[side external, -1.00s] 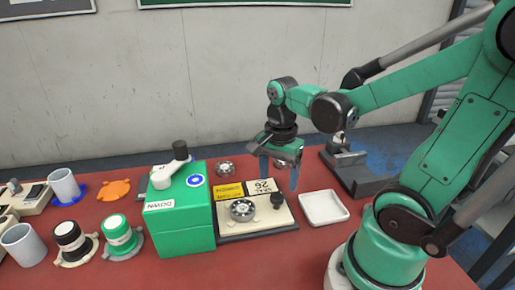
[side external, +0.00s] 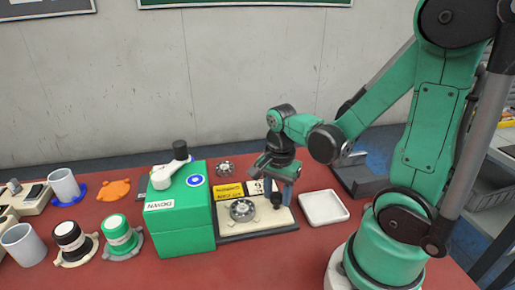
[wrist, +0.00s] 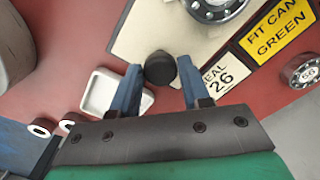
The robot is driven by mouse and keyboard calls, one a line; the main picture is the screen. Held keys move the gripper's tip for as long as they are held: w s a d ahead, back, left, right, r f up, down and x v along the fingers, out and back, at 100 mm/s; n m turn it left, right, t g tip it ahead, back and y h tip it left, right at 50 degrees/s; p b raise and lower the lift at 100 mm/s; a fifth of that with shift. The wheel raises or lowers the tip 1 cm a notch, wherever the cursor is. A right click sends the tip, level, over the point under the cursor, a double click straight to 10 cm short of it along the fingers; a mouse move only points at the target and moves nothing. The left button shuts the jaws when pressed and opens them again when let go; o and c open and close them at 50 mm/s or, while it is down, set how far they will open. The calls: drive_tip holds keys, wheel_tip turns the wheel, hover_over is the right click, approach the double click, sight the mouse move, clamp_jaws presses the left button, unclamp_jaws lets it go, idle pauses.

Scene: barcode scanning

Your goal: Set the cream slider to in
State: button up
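The cream slider panel (side external: 262,227) lies on the red table, with a metal dial (side external: 242,210) and a black knob (side external: 277,203) on it. The knob also shows in the wrist view (wrist: 160,68). My gripper (side external: 276,190) is open above the panel's right end. In the wrist view its two blue fingers (wrist: 157,76) stand on either side of the knob, with visible gaps. No "in" marking is readable.
A green box (side external: 180,225) with a white crank stands left of the panel. A white tray (side external: 323,208) lies to its right. A loose metal dial (side external: 225,169) sits behind. Green (side external: 120,235) and black (side external: 72,240) knobbed pieces and mugs stand at left.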

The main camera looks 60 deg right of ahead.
clamp_jaws()
idle(1.1)
